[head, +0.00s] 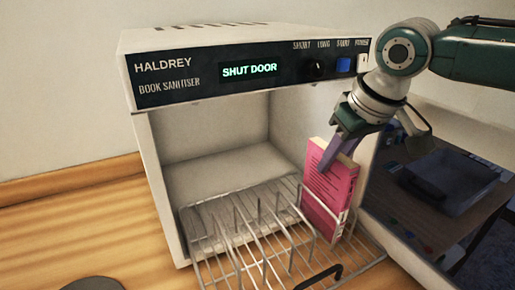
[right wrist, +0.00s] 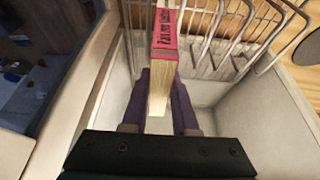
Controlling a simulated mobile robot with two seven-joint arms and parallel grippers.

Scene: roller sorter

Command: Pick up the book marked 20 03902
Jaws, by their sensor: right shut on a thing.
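A pink book (head: 329,184) stands upright at the right end of the wire rack (head: 262,228) that sticks out of the open book sanitiser. My right gripper (head: 341,152) is shut on the top of this book from above. In the right wrist view the book (right wrist: 164,50) sits between the two purple fingers (right wrist: 163,95), its pink spine with dark lettering and pale page edges showing. The lettering is too small to read, so I cannot tell if it is marked 20 03902. My left gripper does not show.
The white sanitiser (head: 157,190) stands on a wooden counter (head: 80,225), its display reading SHUT DOOR. Its inside is empty behind the rack. The rack's wire dividers stand left of the book. A dark case (head: 450,182) lies on a table at the right.

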